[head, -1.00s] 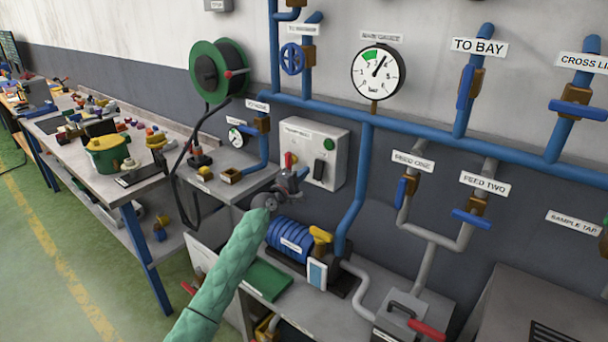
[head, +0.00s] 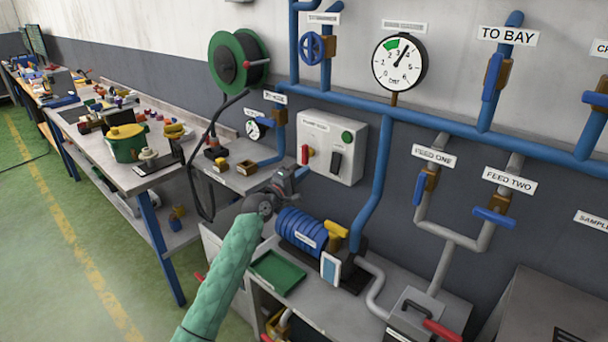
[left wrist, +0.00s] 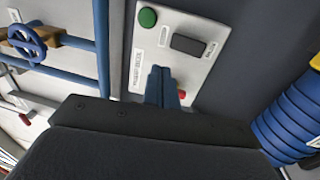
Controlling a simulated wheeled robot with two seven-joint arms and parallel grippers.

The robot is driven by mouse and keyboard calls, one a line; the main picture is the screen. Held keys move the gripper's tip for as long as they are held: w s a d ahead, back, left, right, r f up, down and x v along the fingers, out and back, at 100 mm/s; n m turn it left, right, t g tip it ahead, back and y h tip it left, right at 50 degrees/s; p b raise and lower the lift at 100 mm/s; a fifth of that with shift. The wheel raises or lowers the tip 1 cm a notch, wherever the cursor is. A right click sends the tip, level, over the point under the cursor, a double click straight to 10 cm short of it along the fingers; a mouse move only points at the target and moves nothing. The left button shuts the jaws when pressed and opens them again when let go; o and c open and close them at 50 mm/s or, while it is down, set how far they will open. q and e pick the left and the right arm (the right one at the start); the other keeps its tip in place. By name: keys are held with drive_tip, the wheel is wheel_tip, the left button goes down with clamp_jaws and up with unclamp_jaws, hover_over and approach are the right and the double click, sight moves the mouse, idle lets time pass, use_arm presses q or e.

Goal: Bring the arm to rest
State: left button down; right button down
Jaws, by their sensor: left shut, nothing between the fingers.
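My left arm, in a green sleeve, reaches up from the bottom of the head view. Its gripper (head: 299,174) is in front of the lower left part of a grey switch box (head: 345,136) on the wall. In the left wrist view the blue fingers (left wrist: 163,88) are together and empty, overlapping the lower edge of the box. The box carries a green button (head: 347,137), a black handle (head: 336,161) and a red lever (head: 305,155). The fingers partly hide the red part in the wrist view. Whether they touch the box I cannot tell. My right gripper is not in view.
A blue ribbed motor (head: 300,230) and a green tray (head: 277,272) are on the bench below the arm. Blue pipes (head: 373,185) and a hose reel (head: 239,61) are on the wall. A cluttered workbench (head: 125,178) stands at left, beside open green floor (head: 55,255).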

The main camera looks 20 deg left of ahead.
use_arm(q)
drive_tip(key=shift+f, duration=0.1)
drive_tip(key=s+d+f+m+g+y, duration=0.1)
drive_tip(key=s+d+f+m+g, duration=0.35)
drive_tip(key=s+f, duration=0.6)
drive_tip(key=s+d+f+m+g, duration=0.3)
drive_tip(key=s+d+f+m, duration=0.25)
drive_tip(key=s+f, duration=0.5)
drive_tip(key=s+f+m+g+y, duration=0.3)
drive_tip(key=s+f+g, duration=0.1)
drive_tip(key=s, duration=1.2)
drive_tip(key=s+f+m+g+y, duration=0.3)
drive_tip(key=s, duration=1.4)
wheel_tip(320, 180, down, 21)
drive_tip(key=w+d+g, duration=0.1)
drive_tip(key=w, duration=0.1)
drive_tip(key=s+f, duration=0.3)
drive_tip(key=f, duration=0.7)
drive_tip(key=s+d+f+g, duration=0.1)
drive_tip(key=s+f, duration=0.2)
drive_tip(key=f, duration=0.8)
drive_tip(key=shift+s+d+f+h, duration=0.15)
drive_tip(key=shift+s+d+h, duration=0.15)
drive_tip(key=shift+h, duration=0.1)
